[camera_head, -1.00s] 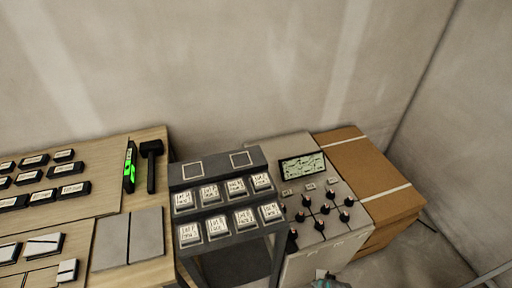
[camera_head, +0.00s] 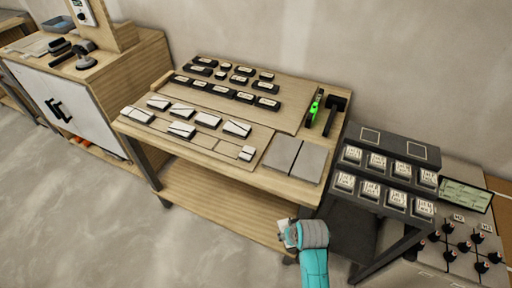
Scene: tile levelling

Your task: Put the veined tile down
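My gripper (camera_head: 287,234) is low in the picture, in front of the table's right part and apart from its top. A small pale patch shows at its tip; I cannot tell whether it is a held tile or part of the gripper. Its fingers are too small to read. Several white tiles with dark line marks, like veins, lie on the front left of the wooden table (camera_head: 325,150): one is at the right end (camera_head: 237,128), one at the front (camera_head: 181,130). I cannot tell which is the task's veined tile. Two plain grey plates (camera_head: 282,153) lie at the table's right front.
Several black labelled blocks (camera_head: 267,103) stand in rows behind. A green-lit level (camera_head: 314,108) and a black mallet (camera_head: 334,112) lie at the right. A dark rack of labelled pieces (camera_head: 370,137) and a knobbed console (camera_head: 465,195) stand right. A workbench (camera_head: 140,52) stands left.

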